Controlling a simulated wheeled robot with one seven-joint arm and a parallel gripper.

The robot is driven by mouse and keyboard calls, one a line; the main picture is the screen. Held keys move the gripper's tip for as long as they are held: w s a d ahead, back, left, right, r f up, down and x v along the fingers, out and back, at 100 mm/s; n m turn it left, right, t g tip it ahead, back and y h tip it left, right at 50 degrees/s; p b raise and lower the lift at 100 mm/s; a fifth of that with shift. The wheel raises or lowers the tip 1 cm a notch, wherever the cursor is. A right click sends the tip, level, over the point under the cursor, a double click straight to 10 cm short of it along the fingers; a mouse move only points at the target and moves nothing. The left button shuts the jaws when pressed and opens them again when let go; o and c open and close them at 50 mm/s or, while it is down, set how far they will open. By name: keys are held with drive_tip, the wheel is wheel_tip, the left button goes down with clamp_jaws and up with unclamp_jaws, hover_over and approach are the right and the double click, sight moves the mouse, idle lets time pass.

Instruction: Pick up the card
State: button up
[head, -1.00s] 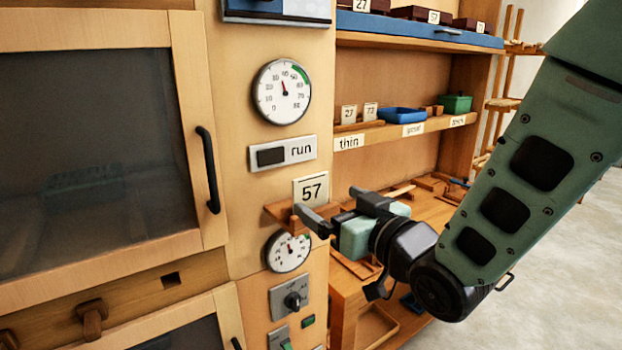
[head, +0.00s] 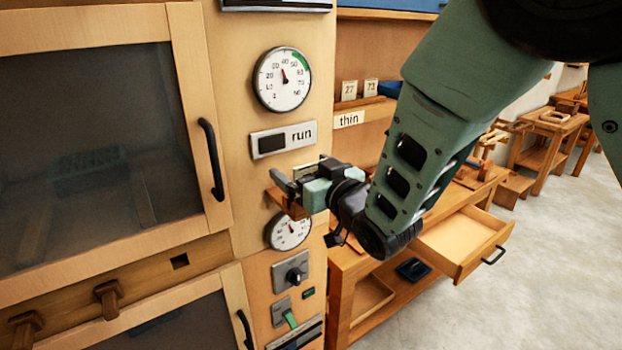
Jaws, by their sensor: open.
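The card (head: 302,172) stands on a small wooden ledge (head: 283,202) on the cabinet front, between the two dials. Only a pale piece of it shows, and its number is hidden behind my gripper. My gripper (head: 304,174) is open at the ledge, with one dark finger on the left of the card and the other on the right. I cannot tell whether either finger touches the card.
A "run" panel (head: 284,139) and an upper dial (head: 282,79) sit above the ledge. A lower dial (head: 289,231) and a knob (head: 293,275) are below. A door handle (head: 211,160) juts out at left. An open drawer (head: 462,243) sticks out at right.

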drive_tip(key=c, duration=1)
drive_tip(key=shift+c, duration=0.2)
